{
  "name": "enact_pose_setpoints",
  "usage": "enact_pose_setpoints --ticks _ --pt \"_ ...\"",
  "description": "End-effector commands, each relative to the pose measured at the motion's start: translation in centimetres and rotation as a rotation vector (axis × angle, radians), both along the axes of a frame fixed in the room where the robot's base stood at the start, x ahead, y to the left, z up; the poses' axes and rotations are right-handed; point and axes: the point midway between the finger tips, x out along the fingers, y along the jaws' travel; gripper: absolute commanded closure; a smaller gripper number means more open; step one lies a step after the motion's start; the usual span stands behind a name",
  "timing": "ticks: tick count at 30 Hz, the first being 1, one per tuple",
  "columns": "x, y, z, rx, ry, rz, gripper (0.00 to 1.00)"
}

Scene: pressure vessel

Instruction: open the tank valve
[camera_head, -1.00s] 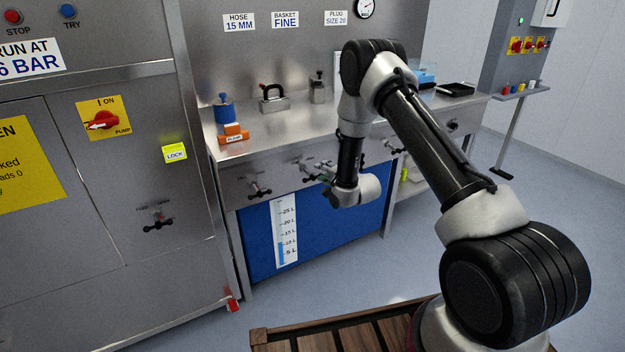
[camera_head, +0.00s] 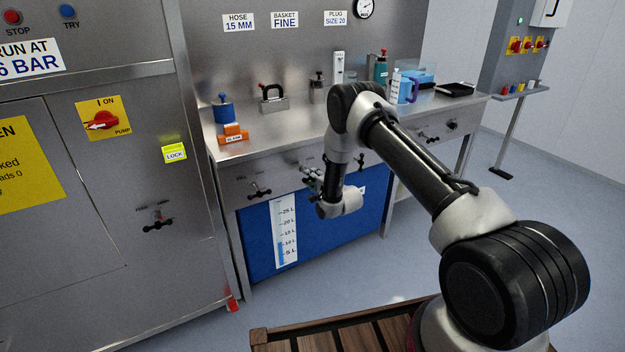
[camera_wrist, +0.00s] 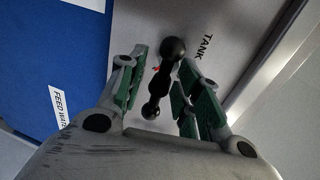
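The tank valve is a black handle with ball ends (camera_wrist: 172,50) on a steel panel, beside the printed word TANK (camera_wrist: 207,42) in the wrist view. My gripper (camera_wrist: 160,88) is open, its green-padded fingers on either side of the handle. The handle lies between the fingers, and a gap shows on the left side; whether the right finger touches it I cannot tell. In the head view my gripper (camera_head: 314,180) is at the panel under the bench top, and it mostly hides the valve there.
Another black valve (camera_head: 260,190) is to the left on the same panel, and one (camera_head: 158,224) is on the cabinet at far left. A blue tank front (camera_head: 255,245) with a litre scale (camera_head: 285,232) lies below. The bench top (camera_head: 285,122) holds several items.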

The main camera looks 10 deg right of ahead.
Motion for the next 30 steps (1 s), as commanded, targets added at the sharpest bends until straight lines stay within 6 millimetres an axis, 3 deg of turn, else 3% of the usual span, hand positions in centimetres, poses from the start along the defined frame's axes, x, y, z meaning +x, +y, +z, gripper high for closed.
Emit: enact_pose_setpoints --ticks 3,8,20,30 --pt "-0.02 0.00 -0.01 0.000 0.000 0.000 0.70" --pt "-0.04 0.00 -0.01 -0.001 0.001 0.000 0.99" --pt "-0.16 -0.01 -0.21 -0.032 -0.005 0.000 1.00" --pt "-0.24 0.04 -0.38 -0.232 -0.067 0.001 1.00"
